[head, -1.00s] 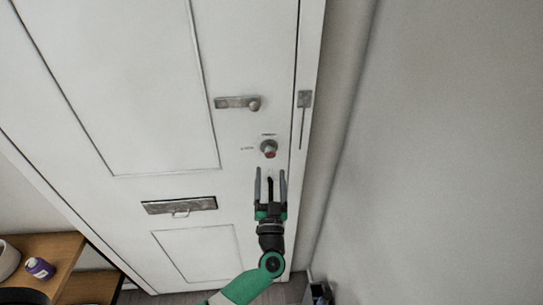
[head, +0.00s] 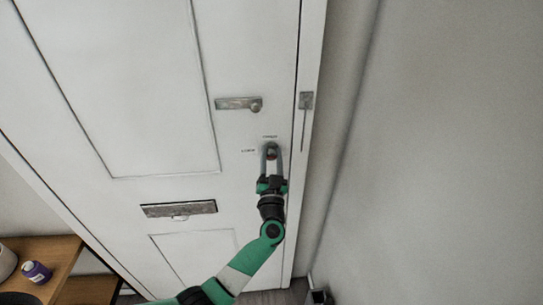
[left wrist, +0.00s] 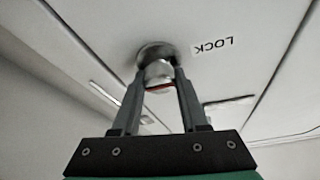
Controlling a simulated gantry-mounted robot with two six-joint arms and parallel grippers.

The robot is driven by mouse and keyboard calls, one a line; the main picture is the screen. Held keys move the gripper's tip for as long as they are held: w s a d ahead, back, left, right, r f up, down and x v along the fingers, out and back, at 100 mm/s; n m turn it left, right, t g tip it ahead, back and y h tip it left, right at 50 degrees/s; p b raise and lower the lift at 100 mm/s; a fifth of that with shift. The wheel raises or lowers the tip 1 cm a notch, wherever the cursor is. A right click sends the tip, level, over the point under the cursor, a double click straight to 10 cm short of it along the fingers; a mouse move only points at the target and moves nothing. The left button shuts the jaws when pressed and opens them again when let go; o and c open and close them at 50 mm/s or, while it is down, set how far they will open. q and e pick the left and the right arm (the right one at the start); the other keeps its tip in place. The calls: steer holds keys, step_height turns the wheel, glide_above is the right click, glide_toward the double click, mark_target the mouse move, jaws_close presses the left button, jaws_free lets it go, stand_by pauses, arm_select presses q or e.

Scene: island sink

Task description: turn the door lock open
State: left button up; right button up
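The door lock is a round metal knob with a red mark (head: 271,154) on the white door (head: 240,70). It also shows in the left wrist view (left wrist: 159,72), on a round metal base. My left gripper (head: 271,152) reaches up to it from below, with one finger on each side of the knob. The fingers are drawn in and look closed on it. They hide part of the knob. A small LOCK label (head: 248,151) is left of the knob, and it reads upside down in the left wrist view (left wrist: 212,46). My right gripper is not in view.
A metal door latch (head: 238,104) is above the knob, and a metal plate (head: 306,100) is on the frame. A letter slot (head: 179,209) is lower left. A wooden shelf (head: 50,255) with a purple jar (head: 37,272) stands at lower left. A bare wall (head: 450,130) is right.

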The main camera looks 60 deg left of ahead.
arm_select(q)
jaws_close()
steer(key=shift+n, duration=0.5)
steer(key=n+g+y, duration=0.1)
steer(key=n+g, duration=0.2)
steer(key=n, duration=0.2)
steer(key=n+g+b, duration=0.1)
steer(key=n, duration=0.2)
steer(key=n+g, duration=0.2)
steer(key=n, duration=0.2)
steer(key=shift+f+b, duration=0.1)
steer(key=shift+b, duration=0.25)
steer(key=n+g, duration=0.1)
steer(key=n, duration=0.2)
steer(key=n+g+b, duration=0.1)
steer(key=n+g, duration=0.1)
steer(key=shift+s+n, duration=0.1)
steer(key=shift+n, duration=0.3)
steer(key=n+g+h, duration=0.1)
steer(key=n+h, duration=0.1)
steer(key=n, duration=0.2)
steer(key=shift+n, duration=0.7)
